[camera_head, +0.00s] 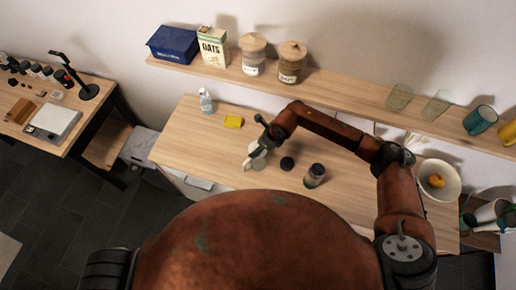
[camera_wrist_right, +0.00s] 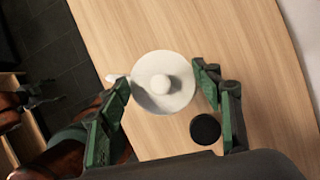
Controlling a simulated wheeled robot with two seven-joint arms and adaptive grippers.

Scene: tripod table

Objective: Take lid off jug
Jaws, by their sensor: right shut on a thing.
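The white jug (camera_head: 257,161) stands on the wooden counter in the head view, partly covered by my right gripper (camera_head: 265,138). In the right wrist view the jug's round white lid (camera_wrist_right: 164,83) with its central knob is seen from above. A small white part of the jug (camera_wrist_right: 116,78) sticks out at its left. My right gripper (camera_wrist_right: 165,88) has one green finger on each side of the lid and is shut on it. The exact contact points are hard to see.
A yellow block (camera_head: 233,122) and a clear bottle (camera_head: 206,100) are behind left. A bowl (camera_head: 440,180) is far right. The counter's left part (camera_head: 190,145) is clear.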

